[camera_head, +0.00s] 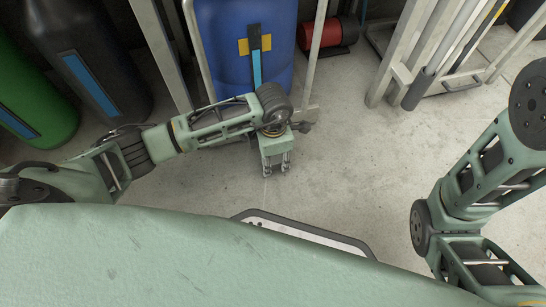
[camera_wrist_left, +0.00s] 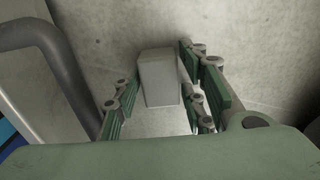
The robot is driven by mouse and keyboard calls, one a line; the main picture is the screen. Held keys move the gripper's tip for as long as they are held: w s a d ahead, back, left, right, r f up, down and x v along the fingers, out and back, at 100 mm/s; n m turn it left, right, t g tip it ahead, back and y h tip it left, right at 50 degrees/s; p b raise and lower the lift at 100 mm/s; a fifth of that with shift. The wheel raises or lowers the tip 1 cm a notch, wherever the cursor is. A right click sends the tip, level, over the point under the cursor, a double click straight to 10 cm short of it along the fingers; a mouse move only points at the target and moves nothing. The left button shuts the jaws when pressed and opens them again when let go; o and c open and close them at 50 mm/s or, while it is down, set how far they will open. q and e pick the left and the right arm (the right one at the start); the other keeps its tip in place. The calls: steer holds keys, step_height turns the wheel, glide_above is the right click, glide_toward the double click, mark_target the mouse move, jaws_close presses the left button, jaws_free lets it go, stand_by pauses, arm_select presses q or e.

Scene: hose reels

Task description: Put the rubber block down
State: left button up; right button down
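The rubber block (camera_wrist_left: 158,79) is a plain pale grey block in the left wrist view. It sits between the green finger pads of my left gripper (camera_wrist_left: 160,95), with pads against its left and right sides. In the head view my left gripper (camera_head: 277,163) points down over the concrete floor in front of the blue drum. The block cannot be made out there. I cannot tell whether it touches the floor. My right arm shows at the right edge, but its gripper is out of view.
A blue drum (camera_head: 222,55) stands in a pale metal frame behind the left gripper. Dark and green cylinders (camera_head: 30,108) stand at the left. A red cylinder (camera_head: 329,34) and a metal rack (camera_head: 425,60) are at the back. The concrete floor (camera_head: 350,170) right of the gripper is clear.

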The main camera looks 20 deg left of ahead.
mark_target(273, 158)
arm_select(q)
step_height(273, 158, up, 12)
steer(key=p, duration=0.9)
